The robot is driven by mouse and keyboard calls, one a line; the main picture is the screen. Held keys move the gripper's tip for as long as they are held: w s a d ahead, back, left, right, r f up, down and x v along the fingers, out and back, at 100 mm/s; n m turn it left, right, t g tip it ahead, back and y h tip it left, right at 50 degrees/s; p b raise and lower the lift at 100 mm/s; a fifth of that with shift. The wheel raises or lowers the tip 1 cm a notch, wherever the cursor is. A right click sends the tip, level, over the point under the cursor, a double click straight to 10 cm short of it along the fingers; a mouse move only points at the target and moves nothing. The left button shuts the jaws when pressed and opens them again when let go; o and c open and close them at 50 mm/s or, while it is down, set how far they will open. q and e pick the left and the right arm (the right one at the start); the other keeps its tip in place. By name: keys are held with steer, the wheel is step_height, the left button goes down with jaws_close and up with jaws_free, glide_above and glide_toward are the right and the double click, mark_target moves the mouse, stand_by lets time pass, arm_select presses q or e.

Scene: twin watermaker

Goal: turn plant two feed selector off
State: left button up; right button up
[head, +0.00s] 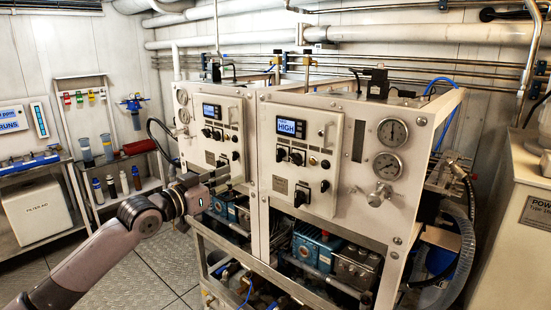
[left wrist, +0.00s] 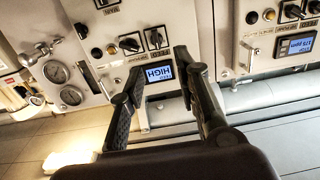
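The right-hand plant panel (head: 318,150) carries a display reading HIGH (head: 290,127), with two black rotary selectors below it, a left one (head: 281,154) and a right one (head: 297,158). In the left wrist view, which is upside down, that display (left wrist: 160,73) lies between my fingers. The selector (left wrist: 155,37) and its neighbour (left wrist: 130,42) sit just beyond the fingertips. My left gripper (head: 224,175) is open and empty, apart from the panel. My right gripper is not in view.
The left-hand plant panel (head: 215,135) has its own display and knobs. Pressure gauges (head: 390,132) are at the right of the right-hand panel. Pumps (head: 318,245) sit in the frame below. A shelf with bottles (head: 110,165) stands at the left wall.

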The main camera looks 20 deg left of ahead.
arm_select(q)
steer(key=r, duration=0.1)
steer(key=p, duration=0.5)
glide_toward(277, 155)
steer(key=x, duration=0.8)
steer(key=shift+w+d, duration=0.25)
steer(key=shift+w, duration=0.4)
steer(key=shift+c, duration=0.5)
jaws_close()
